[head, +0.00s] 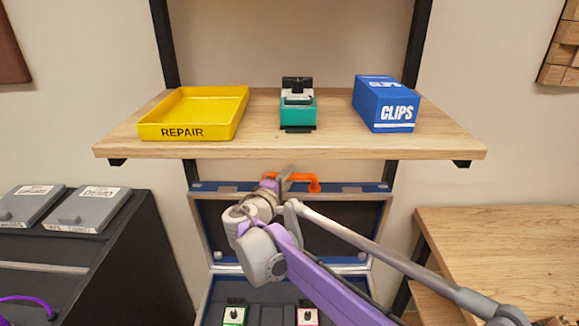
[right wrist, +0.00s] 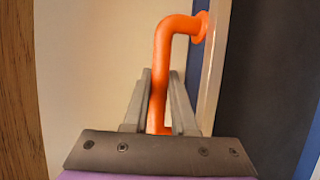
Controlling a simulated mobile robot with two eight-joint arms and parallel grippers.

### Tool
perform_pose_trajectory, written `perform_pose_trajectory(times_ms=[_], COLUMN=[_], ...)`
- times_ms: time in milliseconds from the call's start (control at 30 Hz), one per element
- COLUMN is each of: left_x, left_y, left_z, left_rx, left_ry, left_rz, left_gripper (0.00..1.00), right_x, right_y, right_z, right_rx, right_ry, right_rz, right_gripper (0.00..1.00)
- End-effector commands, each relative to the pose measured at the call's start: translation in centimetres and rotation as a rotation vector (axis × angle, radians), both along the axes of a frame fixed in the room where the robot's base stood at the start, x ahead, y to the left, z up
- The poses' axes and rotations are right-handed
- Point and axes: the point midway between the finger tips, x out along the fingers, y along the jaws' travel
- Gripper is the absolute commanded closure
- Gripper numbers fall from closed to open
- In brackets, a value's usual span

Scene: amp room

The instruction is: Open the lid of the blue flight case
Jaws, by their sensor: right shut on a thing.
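The blue flight case (head: 207,298) stands below the wooden shelf. Its lid (head: 216,228) is raised and stands roughly upright at the back, with its dark lined inside facing me. An orange handle (head: 313,182) is at the lid's upper edge. My right gripper (head: 284,175) is shut on this handle. In the right wrist view the handle (right wrist: 159,75) passes between the two fingers, and the lid's dark inside (right wrist: 255,70) is to the right. My right arm covers part of the lid and case. My left gripper is not in view.
The shelf (head: 260,148) just above the lid holds a yellow REPAIR tray (head: 205,95), a teal device (head: 298,110) and a blue CLIPS box (head: 386,105). Green (head: 234,315) and red (head: 307,316) pedals lie in the case. A black cabinet (head: 150,265) and wooden table (head: 510,240) flank it.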

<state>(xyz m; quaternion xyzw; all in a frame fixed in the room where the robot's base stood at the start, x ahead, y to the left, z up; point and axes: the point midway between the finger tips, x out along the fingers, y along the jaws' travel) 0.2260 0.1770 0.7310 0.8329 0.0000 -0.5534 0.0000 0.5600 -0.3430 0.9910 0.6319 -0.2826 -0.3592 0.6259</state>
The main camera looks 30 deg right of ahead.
Motion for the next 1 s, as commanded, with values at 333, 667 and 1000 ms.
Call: perform_pose_trajectory(times_ms=[333,667,1000], left_x=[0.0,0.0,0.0], left_y=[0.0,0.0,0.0], left_z=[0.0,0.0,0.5], left_rx=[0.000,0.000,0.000], left_ry=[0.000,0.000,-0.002], left_rz=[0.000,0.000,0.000], left_gripper=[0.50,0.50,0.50], right_x=[-0.4,-0.4,-1.6], right_y=[0.3,0.2,2.1], right_z=[0.0,0.0,0.3], right_rx=[-0.006,-0.006,-0.004], right_ry=[-0.011,-0.011,-0.011], right_rz=[0.003,0.002,0.005], right_gripper=[1.00,0.45,0.45])
